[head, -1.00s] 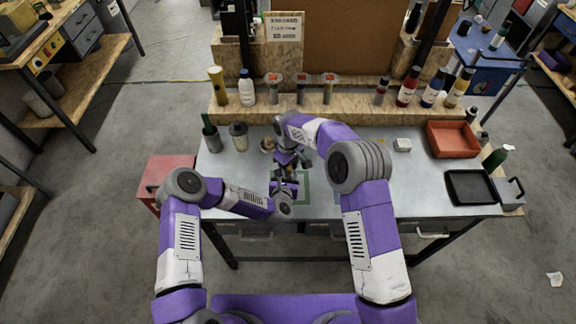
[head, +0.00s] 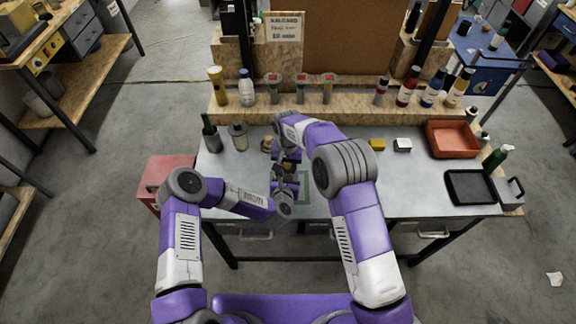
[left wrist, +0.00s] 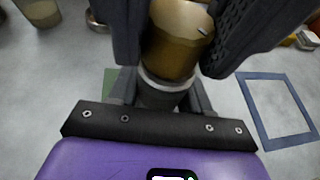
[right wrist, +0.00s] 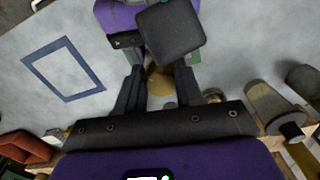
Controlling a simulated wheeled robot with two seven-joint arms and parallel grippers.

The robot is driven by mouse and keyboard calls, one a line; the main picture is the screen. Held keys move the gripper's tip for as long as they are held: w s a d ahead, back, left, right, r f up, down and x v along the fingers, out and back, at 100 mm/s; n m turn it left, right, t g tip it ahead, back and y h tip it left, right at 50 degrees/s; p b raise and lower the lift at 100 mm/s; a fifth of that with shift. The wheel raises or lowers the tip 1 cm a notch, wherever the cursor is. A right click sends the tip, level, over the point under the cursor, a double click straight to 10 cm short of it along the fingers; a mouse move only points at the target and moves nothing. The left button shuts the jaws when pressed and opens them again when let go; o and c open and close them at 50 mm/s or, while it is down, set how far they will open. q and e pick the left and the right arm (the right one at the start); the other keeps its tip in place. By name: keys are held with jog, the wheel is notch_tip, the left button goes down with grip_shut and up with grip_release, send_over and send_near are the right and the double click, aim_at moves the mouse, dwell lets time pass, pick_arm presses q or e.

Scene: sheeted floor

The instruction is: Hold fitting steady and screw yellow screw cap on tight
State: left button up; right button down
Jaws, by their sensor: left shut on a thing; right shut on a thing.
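A brass-yellow screw cap (left wrist: 178,40) sits at the top of a grey fitting (left wrist: 163,90) in the left wrist view. My left gripper (left wrist: 160,100) is shut on the fitting, below the cap. My right gripper (right wrist: 160,88) is shut on the cap, which shows partly in the right wrist view (right wrist: 159,82). A dark block of a gripper covers the rest there. In the head view both grippers meet over the bench, and my right gripper (head: 287,165) hides most of the cap and fitting. I cannot tell whether the cap is fully seated.
Green (head: 306,187) and blue (right wrist: 64,70) outlines mark the metal bench top. A yellow block (head: 377,145) and a white block (head: 402,145) lie to the right, near a red-orange tray (head: 452,139).

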jog(key=m, duration=0.4)
jog(key=shift+m, duration=0.4)
jog(key=m, duration=0.3)
jog(key=shift+d, duration=0.1)
jog(key=shift+m, duration=0.3)
jog(key=shift+d, duration=0.1)
jog(key=c, duration=0.6)
grip_release()
jog(key=shift+c, duration=1)
